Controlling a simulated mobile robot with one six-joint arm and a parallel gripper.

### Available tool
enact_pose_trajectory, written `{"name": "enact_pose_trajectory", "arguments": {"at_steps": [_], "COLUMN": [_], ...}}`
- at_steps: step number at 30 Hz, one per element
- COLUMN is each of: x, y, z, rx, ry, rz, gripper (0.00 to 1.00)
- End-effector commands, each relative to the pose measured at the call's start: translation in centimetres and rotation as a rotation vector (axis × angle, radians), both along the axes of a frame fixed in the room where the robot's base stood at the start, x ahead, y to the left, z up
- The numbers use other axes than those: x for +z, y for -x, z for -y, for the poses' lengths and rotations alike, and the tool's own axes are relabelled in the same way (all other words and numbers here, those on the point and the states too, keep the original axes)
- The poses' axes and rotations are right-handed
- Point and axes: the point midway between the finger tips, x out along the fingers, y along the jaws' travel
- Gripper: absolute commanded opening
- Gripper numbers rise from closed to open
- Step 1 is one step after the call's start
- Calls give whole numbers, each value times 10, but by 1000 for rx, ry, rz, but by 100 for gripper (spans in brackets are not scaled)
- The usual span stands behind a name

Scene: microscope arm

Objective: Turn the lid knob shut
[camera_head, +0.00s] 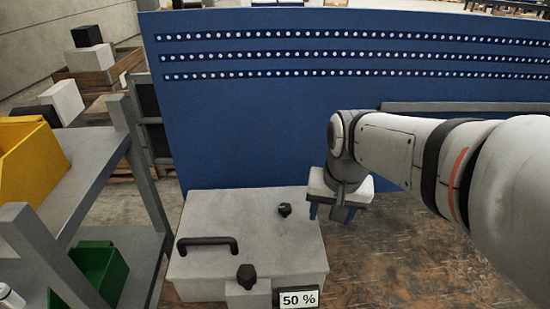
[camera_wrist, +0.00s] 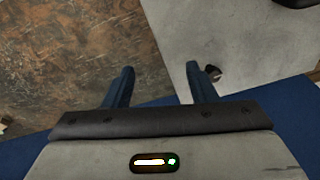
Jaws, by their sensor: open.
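A grey box (camera_head: 215,212) stands on the brown table against the blue panel. A small black knob (camera_head: 285,209) with a light mark sits on its lid, near the right back. A second, larger black knob (camera_head: 246,276) is on a block at the front; I cannot tell for certain which is the lid knob. My gripper (camera_head: 335,213) points down at the box's right back edge, to the right of the small knob. In the wrist view its blue fingers (camera_wrist: 160,70) are apart with nothing between them. The small knob (camera_wrist: 213,73) shows just beyond the right finger, partly hidden by it.
A black bar handle (camera_head: 207,242) rises from the lid's left side. A "50 %" sign (camera_head: 299,298) stands at the box's front right. The blue panel (camera_head: 250,120) closes off the back. A shelf with yellow (camera_head: 30,160) and green bins is at left. The table (camera_head: 400,255) at right is bare.

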Motion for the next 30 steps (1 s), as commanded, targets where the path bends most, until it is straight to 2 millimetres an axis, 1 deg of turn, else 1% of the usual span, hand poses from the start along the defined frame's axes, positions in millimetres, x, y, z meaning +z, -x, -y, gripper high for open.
{"name": "enact_pose_trajectory", "arguments": {"at_steps": [1, 3, 6, 9, 12, 17, 19, 27, 30], "x": [3, 4, 2, -2, -7, -14, -21, -64, -76], "y": [-19, -43, -72, -95, -109, -119, -119, -118, -119], "z": [-10, -23, -42, -59, -71, -79, -79, -78, -78], "rx": [-47, -128, -234, -320, -382, -430, -434, -434, -434], "ry": [-8, -19, -25, -24, -23, -21, -20, -19, -20], "rz": [-31, -64, -105, -137, -158, -171, -174, -175, -174], "gripper": [52, 52, 52, 52, 52, 52, 52, 52, 52]}}
